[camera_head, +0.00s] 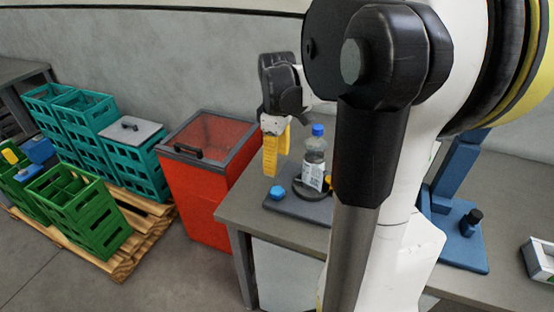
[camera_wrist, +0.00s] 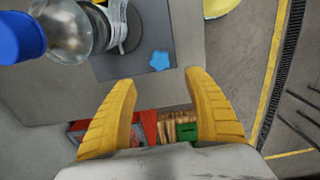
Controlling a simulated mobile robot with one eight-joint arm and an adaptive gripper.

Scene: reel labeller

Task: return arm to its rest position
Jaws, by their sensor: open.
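My gripper (camera_head: 277,150) has yellow fingers and hangs above the left end of the grey table (camera_head: 240,208). In the wrist view my gripper (camera_wrist: 163,95) shows its two fingers wide apart with nothing between them. My arm runs down the right half of the head view and hides part of the table. A clear bottle (camera_head: 315,150) with a blue cap and a label stands upright on a dark base plate, right of the fingers and apart from them. The bottle (camera_wrist: 70,30) also shows at the top left of the wrist view.
A blue star-shaped knob (camera_head: 277,192) sits on the plate. A red bin (camera_head: 195,180) with a clear lid stands left of the table. Teal crates (camera_head: 135,165) and green crates (camera_head: 85,215) stand on pallets further left. A blue press-like stand (camera_head: 458,215) is at the right.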

